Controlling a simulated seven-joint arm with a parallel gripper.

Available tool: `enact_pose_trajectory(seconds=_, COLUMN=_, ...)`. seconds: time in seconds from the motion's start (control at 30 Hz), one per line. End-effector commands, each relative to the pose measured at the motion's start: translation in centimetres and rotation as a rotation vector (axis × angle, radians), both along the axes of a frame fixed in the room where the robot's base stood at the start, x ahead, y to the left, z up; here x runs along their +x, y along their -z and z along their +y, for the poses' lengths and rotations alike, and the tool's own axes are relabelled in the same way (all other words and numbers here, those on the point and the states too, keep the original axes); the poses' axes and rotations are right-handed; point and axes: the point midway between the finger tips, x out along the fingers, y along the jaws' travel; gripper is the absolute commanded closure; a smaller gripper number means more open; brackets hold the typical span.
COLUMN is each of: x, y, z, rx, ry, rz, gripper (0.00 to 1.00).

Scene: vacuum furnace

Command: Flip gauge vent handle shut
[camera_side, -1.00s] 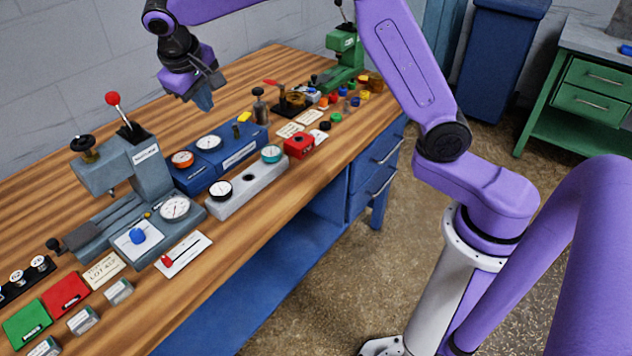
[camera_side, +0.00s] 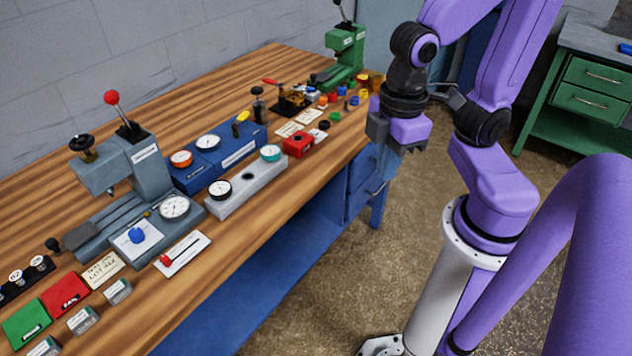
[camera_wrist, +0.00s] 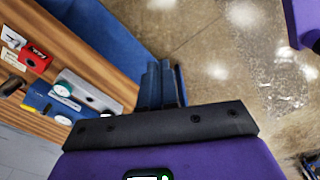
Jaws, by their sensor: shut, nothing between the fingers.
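A blue block (camera_side: 226,158) on the bench carries an orange-rimmed gauge (camera_side: 181,159) and a white-faced gauge (camera_side: 208,142). A small yellow handle (camera_side: 242,117) stands at its right end; it looks tilted, but its exact angle is too small to tell. The blue block also shows in the wrist view (camera_wrist: 40,100). My gripper (camera_side: 408,150) hangs clear of the bench, beyond its front edge near the right end, well away from the handle. Its fingers (camera_wrist: 160,84) are together and empty in the wrist view.
A grey block (camera_side: 247,186) with gauges lies in front of the blue block, beside a red box (camera_side: 299,145). A grey press (camera_side: 135,165) stands left, a green press (camera_side: 345,55) at the far end. Floor below my gripper is open.

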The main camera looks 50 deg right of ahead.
Motion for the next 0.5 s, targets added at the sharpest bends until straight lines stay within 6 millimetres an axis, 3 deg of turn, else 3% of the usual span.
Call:
enact_pose_trajectory(seconds=0.07, x=-1.3, y=0.4, z=-0.8, rx=0.006, ry=-0.03, rz=0.009, gripper=1.0)
enact_pose_trajectory(seconds=0.17, x=-1.8, y=0.6, z=-1.1, rx=0.012, ry=-0.045, rz=0.015, gripper=0.71)
enact_pose_trajectory(seconds=0.27, x=-0.9, y=0.3, z=-0.5, rx=0.023, ry=-0.022, rz=0.013, gripper=0.38)
enact_pose_trajectory(seconds=0.37, x=1.8, y=-0.4, z=0.9, rx=0.046, ry=0.042, rz=0.005, gripper=0.06)
enact_pose_trajectory(seconds=0.4, x=3.2, y=-0.8, z=1.5, rx=0.059, ry=0.071, rz=0.0, gripper=0.0)
enact_pose_trajectory(seconds=0.5, x=7.6, y=-1.7, z=2.8, rx=0.091, ry=0.158, rz=-0.019, gripper=0.0)
